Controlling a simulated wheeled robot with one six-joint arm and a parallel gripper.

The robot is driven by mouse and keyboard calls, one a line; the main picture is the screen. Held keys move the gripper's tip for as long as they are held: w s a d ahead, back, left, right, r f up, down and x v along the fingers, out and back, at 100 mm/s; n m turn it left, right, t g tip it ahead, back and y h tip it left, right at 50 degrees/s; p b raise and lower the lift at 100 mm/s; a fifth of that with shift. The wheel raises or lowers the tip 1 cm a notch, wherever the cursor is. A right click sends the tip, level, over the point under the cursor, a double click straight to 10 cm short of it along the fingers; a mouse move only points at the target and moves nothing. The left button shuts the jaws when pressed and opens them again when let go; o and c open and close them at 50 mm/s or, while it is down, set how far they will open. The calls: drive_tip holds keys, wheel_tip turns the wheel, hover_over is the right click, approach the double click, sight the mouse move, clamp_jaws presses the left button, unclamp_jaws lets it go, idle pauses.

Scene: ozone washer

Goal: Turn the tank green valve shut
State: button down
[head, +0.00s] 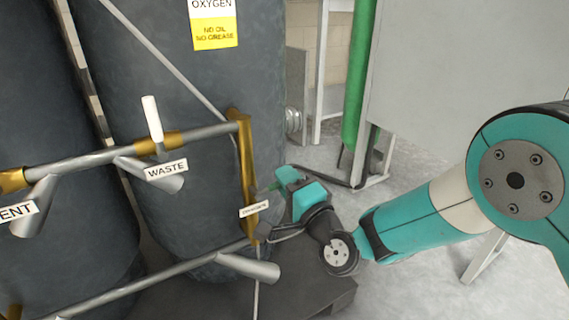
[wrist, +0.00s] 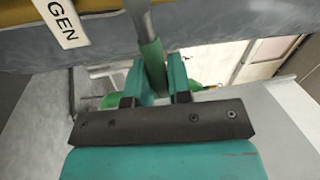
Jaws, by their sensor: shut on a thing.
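The green valve handle (wrist: 152,58) runs up between my gripper's two teal fingers (wrist: 157,77) in the wrist view, with a grey stem above it. My gripper is shut on this handle. In the head view my gripper (head: 284,180) is beside the brass upright pipe (head: 247,160), at the small oxygen tag (head: 254,209). The tag also shows in the wrist view (wrist: 62,22), partly cut off. The handle is mostly hidden by my gripper in the head view, and its exact angle is hard to tell there.
Large dark tanks (head: 190,110) stand behind the pipes at left. A waste tag (head: 166,170) and a white lever (head: 152,118) are on the upper pipe (head: 85,160). A green cylinder (head: 358,80) and a grey panel (head: 470,70) stand behind. Pale floor (head: 410,285) shows at right.

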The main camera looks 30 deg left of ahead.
drive_tip(key=shift+f+m+p, duration=0.45)
drive_tip(key=shift+m+p, duration=0.35)
drive_tip(key=shift+m, duration=0.3)
drive_tip(key=shift+f+t, duration=0.1)
drive_tip(key=shift+t, duration=0.2)
drive_tip(key=c, duration=1.1)
unclamp_jaws()
drive_tip(key=shift+f, duration=0.1)
